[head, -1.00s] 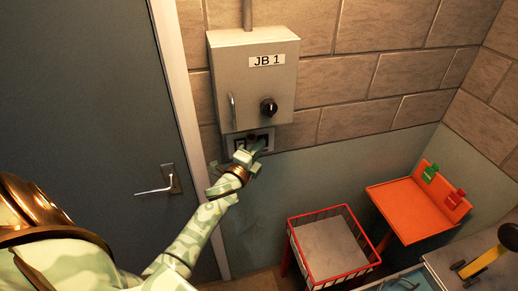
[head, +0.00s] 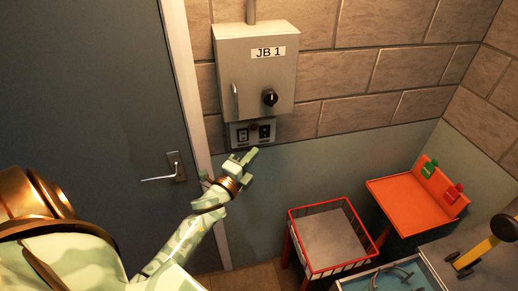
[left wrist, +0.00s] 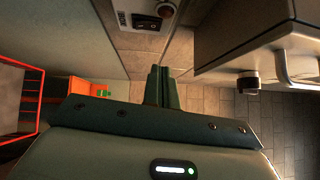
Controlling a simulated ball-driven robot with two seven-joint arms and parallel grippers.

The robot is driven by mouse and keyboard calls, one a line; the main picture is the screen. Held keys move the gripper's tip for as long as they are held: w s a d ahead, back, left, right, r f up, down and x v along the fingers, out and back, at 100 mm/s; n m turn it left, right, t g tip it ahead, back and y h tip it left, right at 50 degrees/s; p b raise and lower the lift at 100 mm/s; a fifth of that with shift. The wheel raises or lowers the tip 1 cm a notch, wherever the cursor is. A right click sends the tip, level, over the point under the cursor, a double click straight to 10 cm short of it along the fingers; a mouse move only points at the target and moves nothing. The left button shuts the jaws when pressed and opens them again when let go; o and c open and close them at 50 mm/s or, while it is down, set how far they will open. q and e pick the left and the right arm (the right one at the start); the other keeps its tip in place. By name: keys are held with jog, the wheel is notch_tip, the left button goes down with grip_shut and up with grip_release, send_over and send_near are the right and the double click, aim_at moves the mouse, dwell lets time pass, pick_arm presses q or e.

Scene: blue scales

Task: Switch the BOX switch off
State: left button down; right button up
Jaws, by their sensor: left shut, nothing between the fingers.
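The switch panel (head: 253,133) is a small plate on the wall just under the grey box marked JB 1 (head: 255,75). It carries a left switch (head: 242,134) and a right switch (head: 265,130), side by side. I cannot read their labels or positions in the head view. My right gripper is out of view.
The box has a black knob (head: 270,98) and a handle (head: 235,101). A grey door (head: 90,110) with a lever handle (head: 163,175) is at left. A red wire basket (head: 328,239), an orange stand (head: 411,205) and a cluttered bench (head: 455,255) are at lower right.

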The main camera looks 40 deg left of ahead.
pick_arm(q)
jog(key=s, duration=0.3)
jog(key=shift+s+d+r, duration=0.1)
jog(key=shift+s+r, duration=0.05)
jog(key=shift+r, duration=0.05)
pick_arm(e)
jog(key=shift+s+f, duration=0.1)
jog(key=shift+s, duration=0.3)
pick_arm(q)
jog(key=shift+d, duration=0.1)
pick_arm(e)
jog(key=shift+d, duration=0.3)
